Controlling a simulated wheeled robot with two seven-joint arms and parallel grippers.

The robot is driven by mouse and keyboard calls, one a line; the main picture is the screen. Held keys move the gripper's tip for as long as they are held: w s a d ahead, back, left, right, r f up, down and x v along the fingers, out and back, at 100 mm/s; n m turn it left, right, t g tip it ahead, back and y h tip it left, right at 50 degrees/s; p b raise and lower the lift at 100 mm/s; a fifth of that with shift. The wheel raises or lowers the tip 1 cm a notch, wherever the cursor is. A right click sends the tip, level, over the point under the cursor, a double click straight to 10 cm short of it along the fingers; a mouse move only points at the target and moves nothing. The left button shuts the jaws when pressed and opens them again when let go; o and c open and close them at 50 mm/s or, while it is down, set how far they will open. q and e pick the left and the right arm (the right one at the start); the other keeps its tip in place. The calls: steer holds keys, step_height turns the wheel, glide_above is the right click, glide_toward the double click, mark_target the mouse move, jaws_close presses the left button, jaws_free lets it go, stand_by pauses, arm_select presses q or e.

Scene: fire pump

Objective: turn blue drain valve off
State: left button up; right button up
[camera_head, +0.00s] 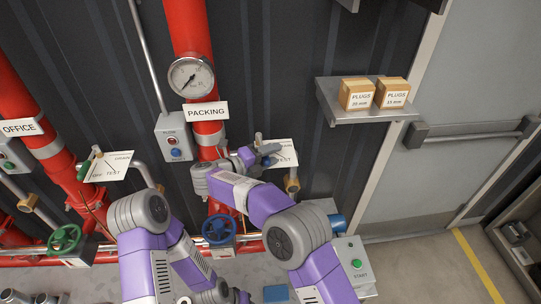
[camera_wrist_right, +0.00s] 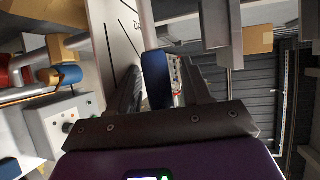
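My right gripper (camera_head: 266,152) is at the DRAIN/TEST sign (camera_head: 284,154), right of the PACKING pipe. In the right wrist view, a blue valve lever (camera_wrist_right: 156,80) stands between the two dark fingers of this gripper (camera_wrist_right: 160,90). Narrow gaps seem to show on both sides of the lever, so the fingers look open around it. The sign plate (camera_wrist_right: 118,45) rises beside the left finger. In the head view the gripper largely hides the lever. My left arm is folded at the lower left, and its fingers do not show.
A blue handwheel (camera_head: 218,229) sits below on the PACKING pipe. A green handwheel (camera_head: 65,239) and a green lever (camera_head: 86,170) belong to the OFFICE pipe. A shelf (camera_head: 368,112) with two PLUGS boxes (camera_head: 356,93) juts out at right. A START box (camera_head: 354,263) stands low.

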steer(key=v, duration=0.7)
steer(key=shift+s+a, duration=0.2)
steer(key=shift+c, duration=0.5)
